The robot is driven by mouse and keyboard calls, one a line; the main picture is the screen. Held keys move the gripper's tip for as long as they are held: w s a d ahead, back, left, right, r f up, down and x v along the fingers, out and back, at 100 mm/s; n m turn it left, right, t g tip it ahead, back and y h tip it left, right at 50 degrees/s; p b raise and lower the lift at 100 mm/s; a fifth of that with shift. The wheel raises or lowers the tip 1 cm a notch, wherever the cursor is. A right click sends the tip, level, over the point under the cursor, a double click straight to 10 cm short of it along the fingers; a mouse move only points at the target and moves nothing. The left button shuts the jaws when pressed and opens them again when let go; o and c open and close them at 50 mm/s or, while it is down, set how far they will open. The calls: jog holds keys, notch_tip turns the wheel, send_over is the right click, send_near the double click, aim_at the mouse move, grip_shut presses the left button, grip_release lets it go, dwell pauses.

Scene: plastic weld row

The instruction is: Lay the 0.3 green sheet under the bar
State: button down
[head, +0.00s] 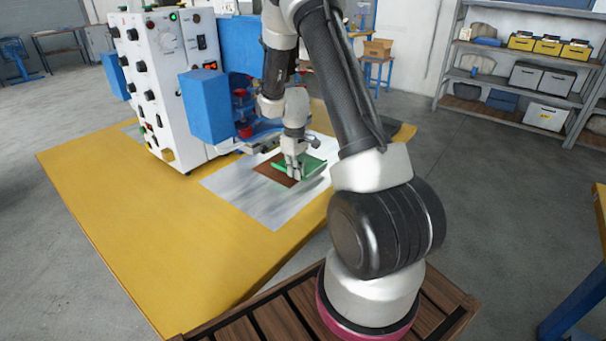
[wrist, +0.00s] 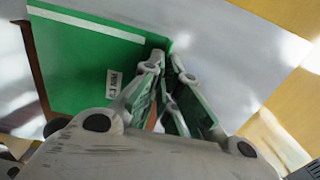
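The green sheet (head: 314,164) is over a brown pad (head: 271,171) on the pale metal plate of the yellow table. In the wrist view the sheet (wrist: 75,60) fills the left side, with a white stripe and a small label too small to read. My gripper (head: 294,175) is low over the sheet; in the wrist view its fingertips (wrist: 168,50) come together at the sheet's right edge and look shut on it. The sheet's height above the pad is unclear. The welder's bar (head: 262,143) is behind and left of my gripper, partly hidden.
The white and blue welding machine (head: 165,85) stands at the back left of the yellow table (head: 150,240). Bare metal plate (head: 245,205) lies in front of the pad. Shelves with bins (head: 535,75) stand far right. The table's front left is clear.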

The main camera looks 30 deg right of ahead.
aim_at(283, 170)
jog(key=w, duration=0.1)
jog(key=w+a, duration=0.1)
jog(key=w, duration=0.3)
jog(key=shift+w+a+f, duration=0.1)
jog(key=shift+w+a, duration=0.15)
jog(key=shift+a, duration=0.15)
jog(key=shift+f, duration=1.15)
jog(key=shift+f, duration=0.1)
jog(key=c, duration=1.6)
grip_release()
jog(key=shift+o, duration=0.2)
